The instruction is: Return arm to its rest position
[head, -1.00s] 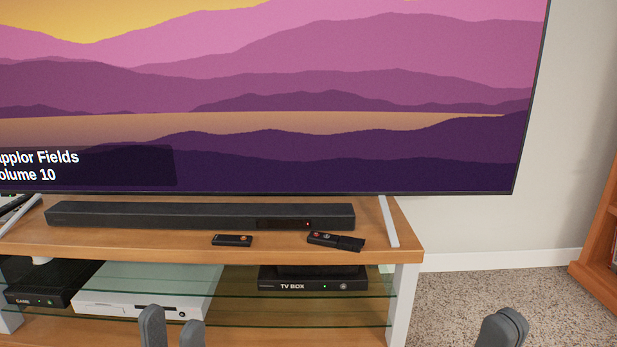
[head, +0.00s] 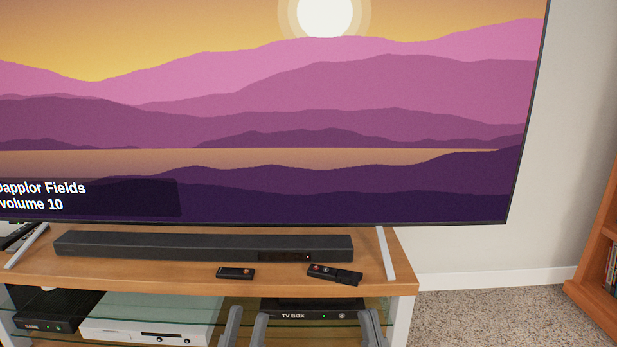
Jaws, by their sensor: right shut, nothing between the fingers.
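My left gripper (head: 246,322) shows at the bottom edge, left of centre, in front of the lower shelves of the TV stand. Its two grey fingers stand apart with nothing seen between them, so it is open. My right gripper (head: 372,326) shows at the bottom edge, right of the left one, in front of the stand's right part. Its fingers are together and it holds nothing. Only the fingertips are in view; the rest of both arms is below the picture.
The wooden TV stand (head: 180,279) carries a long soundbar (head: 180,246), a small remote (head: 236,273) and another black remote-like device (head: 335,274). Below are a TV box (head: 305,307), a white console (head: 140,325) and a black game box (head: 55,308). A large television (head: 300,110) stands behind. Carpet (head: 480,315) lies right.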

